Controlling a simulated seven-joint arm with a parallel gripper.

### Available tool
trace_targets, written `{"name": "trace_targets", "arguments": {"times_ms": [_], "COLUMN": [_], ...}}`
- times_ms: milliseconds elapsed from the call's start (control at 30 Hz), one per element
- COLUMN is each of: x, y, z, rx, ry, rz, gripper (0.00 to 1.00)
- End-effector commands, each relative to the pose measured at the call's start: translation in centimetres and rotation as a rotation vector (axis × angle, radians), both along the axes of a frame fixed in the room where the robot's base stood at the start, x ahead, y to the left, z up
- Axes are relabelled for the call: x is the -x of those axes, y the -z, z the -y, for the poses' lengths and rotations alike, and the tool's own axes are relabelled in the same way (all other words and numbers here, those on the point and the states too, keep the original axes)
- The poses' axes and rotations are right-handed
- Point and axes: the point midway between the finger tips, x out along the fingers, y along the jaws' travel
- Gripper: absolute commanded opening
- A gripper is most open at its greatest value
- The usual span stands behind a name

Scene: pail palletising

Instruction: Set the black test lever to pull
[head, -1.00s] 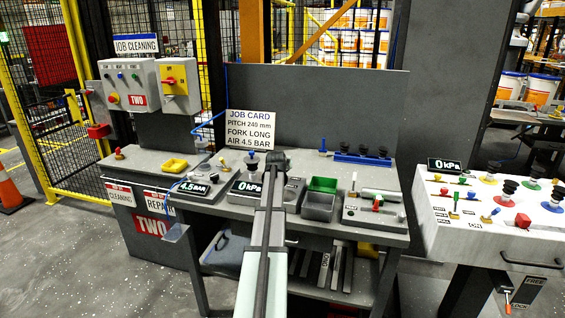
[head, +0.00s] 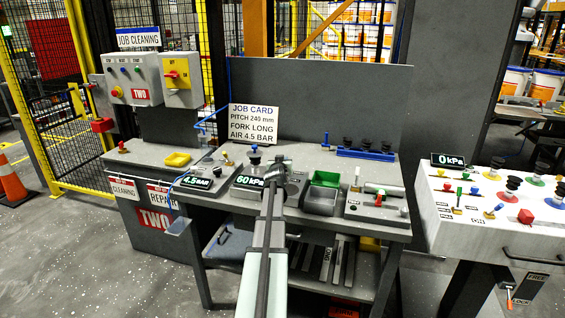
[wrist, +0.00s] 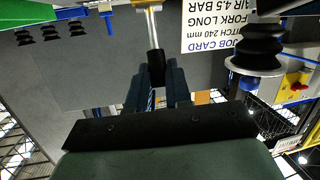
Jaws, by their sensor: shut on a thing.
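The black test lever (wrist: 155,62) shows in the wrist view as a black grip on a bright metal shaft. My gripper (wrist: 157,82) is shut around the black grip. In the head view my gripper (head: 279,166) is over the right side of the small test box on the grey bench, and it hides most of the lever. The box's display (head: 249,181) reads 60 kPa. A black suction cup on a blue flange (head: 254,157) stands on the box left of my gripper. It looms large at the right of the wrist view (wrist: 262,45).
A green and grey bin pair (head: 324,190) stands close right of my gripper. A job card (head: 254,124) stands behind. A 4.5 BAR gauge (head: 196,181) is to the left. A blue rack of black cups (head: 365,151) is at the back. A white panel bench (head: 500,205) stands right.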

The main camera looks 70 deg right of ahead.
Motion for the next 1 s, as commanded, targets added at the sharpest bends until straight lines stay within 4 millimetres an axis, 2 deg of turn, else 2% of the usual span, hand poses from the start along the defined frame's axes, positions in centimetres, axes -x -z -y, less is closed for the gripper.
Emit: {"name": "trace_targets", "arguments": {"times_ms": [267,300,533,867,1000], "x": [-0.1,-0.1,-0.1,0.0,0.1], "y": [-0.2,-0.2,-0.1,-0.1,-0.2], "z": [0.2,0.2,0.2,-0.1,-0.8], "rx": [0.006,0.006,0.004,0.002,0.002], "ry": [-0.002,-0.002,-0.001,0.000,0.000], "rz": [0.001,0.001,0.001,0.000,0.000], "gripper": [0.00,0.20,0.42,0.43,0.43]}}
